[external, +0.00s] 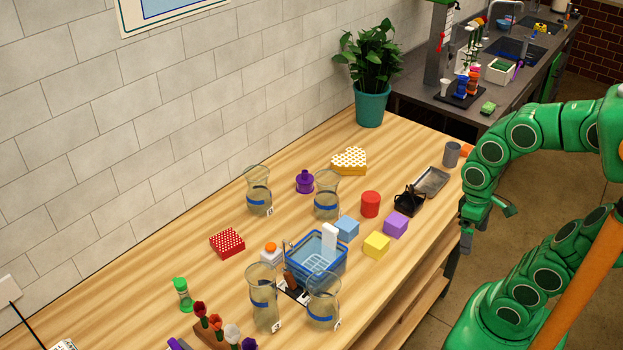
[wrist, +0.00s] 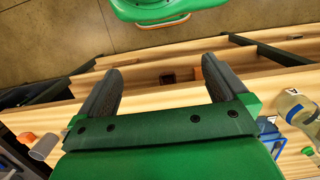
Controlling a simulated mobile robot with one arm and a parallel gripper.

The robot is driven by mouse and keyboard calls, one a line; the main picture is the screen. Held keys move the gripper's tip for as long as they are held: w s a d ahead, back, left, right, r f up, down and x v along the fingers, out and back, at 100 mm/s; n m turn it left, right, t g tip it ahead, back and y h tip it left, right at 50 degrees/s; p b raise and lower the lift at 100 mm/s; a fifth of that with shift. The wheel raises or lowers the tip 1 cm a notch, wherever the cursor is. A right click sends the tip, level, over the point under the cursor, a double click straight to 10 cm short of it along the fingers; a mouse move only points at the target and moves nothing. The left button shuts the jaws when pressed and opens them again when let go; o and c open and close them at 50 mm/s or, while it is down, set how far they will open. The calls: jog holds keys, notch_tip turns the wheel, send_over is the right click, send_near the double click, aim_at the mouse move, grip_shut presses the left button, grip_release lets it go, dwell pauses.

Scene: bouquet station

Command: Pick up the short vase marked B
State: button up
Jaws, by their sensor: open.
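Several clear glass vases with blue bands and small white tags stand upright on the wooden table in the external view: one at the back left (external: 258,190), one at the back middle (external: 326,194), one at the front left (external: 264,298) and one at the front right (external: 323,300). The tag letters are too small to read, so I cannot tell which is B. My gripper (external: 467,240) is at the table's right edge, well apart from the vases. In the wrist view my gripper (wrist: 160,66) is open and empty. Part of a vase (wrist: 294,108) shows at the right there.
A blue basket (external: 316,254) stands between the vases. Colored blocks, a red cylinder (external: 370,204), a black caddy (external: 408,200), a metal tray (external: 431,181) and a grey cup (external: 452,154) lie towards my arm. A potted plant (external: 371,102) stands at the back.

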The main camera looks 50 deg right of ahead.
notch_tip(320, 180, up, 5)
jog(key=w+a+r+m+y, duration=0.2)
jog(key=w+a, duration=0.3)
jog(key=w, duration=0.4)
jog(key=w+a+r+m+y, duration=0.1)
jog(key=w+a+m+y, duration=0.2)
jog(key=w+a, duration=0.35)
jog(key=w+a+r+m+t+y, duration=0.15)
jog(key=w+m+t+y, duration=0.6)
jog(key=w, duration=2.35)
jog(key=w+d+f+m, duration=0.2)
jog(key=w+d+m, duration=0.1)
jog(key=w+m, duration=0.3)
jog(key=w+d+f+m, duration=0.2)
jog(key=w+f+m, duration=0.15)
jog(key=w, duration=0.55)
send_near(247, 204)
jog(key=shift+m, duration=0.3)
jog(key=shift+w+d+f+x, duration=0.1)
jog(key=shift+x, duration=0.95)
jog(key=shift+w+d+f+x, duration=0.1)
jog(key=shift+w+x, duration=0.05)
jog(key=shift+x, duration=0.9)
jog(key=shift+w+d+f+x, duration=0.1)
jog(key=shift+x, duration=0.95)
jog(key=c, duration=1.3)
